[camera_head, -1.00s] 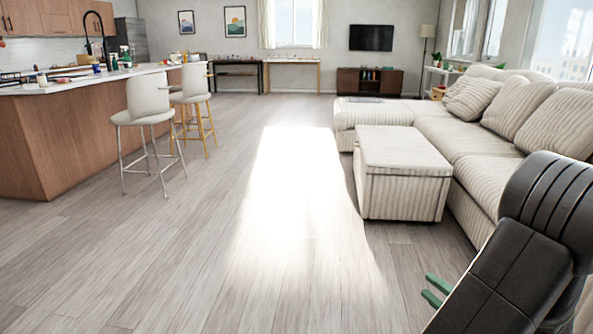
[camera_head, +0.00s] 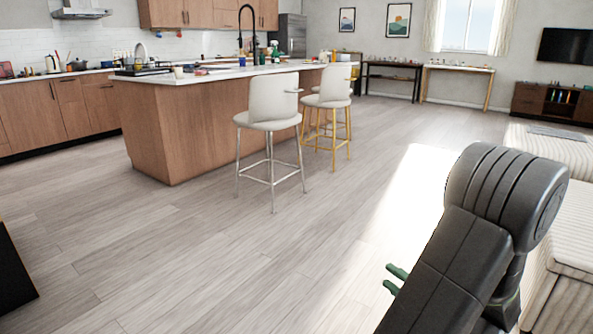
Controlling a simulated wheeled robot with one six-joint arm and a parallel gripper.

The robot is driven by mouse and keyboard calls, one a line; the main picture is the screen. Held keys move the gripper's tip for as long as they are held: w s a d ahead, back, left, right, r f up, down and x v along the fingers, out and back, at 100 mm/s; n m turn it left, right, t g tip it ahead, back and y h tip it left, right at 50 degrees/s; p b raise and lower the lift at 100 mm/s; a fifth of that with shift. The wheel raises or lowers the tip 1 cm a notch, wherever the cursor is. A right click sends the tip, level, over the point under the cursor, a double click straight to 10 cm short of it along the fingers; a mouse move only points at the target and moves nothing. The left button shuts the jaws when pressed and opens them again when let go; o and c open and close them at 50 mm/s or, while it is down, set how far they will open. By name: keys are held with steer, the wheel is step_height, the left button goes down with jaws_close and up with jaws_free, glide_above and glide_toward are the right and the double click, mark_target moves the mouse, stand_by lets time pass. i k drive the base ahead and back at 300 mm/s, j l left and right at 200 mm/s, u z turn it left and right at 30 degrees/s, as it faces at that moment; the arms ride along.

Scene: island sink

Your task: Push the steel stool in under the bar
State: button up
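The steel stool (camera_head: 271,112) has a pale seat and back on thin silver legs. It stands upright on the floor beside the bar (camera_head: 200,122), a wood-sided island with a white top, its seat out from the bar's long side. A similar stool with gold-coloured legs (camera_head: 331,108) stands just behind it. My gripper (camera_head: 396,278) shows only as green fingertips at the lower right, mostly hidden behind my dark arm. It is far from the stool and nearer to me. Whether it is open or shut is not clear.
Open wooden floor (camera_head: 190,255) lies between me and the stool. A dark object (camera_head: 12,270) stands at the left edge. The pale sofa set (camera_head: 570,262) is close at the right. Several small items and a black tap (camera_head: 254,35) are on the bar.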

mark_target(273, 98)
steer(key=i+j+u, duration=0.2)
steer(key=i, duration=2)
steer(key=i+l+u, duration=0.1)
steer(key=i, duration=0.45)
steer(key=i+l+u, duration=0.1)
steer(key=i+l, duration=0.2)
steer(key=i, duration=0.2)
steer(key=i+l+u, duration=0.15)
steer(key=i, duration=0.4)
steer(key=i+l+u, duration=0.1)
steer(key=i+l, duration=0.3)
steer(key=i, duration=0.1)
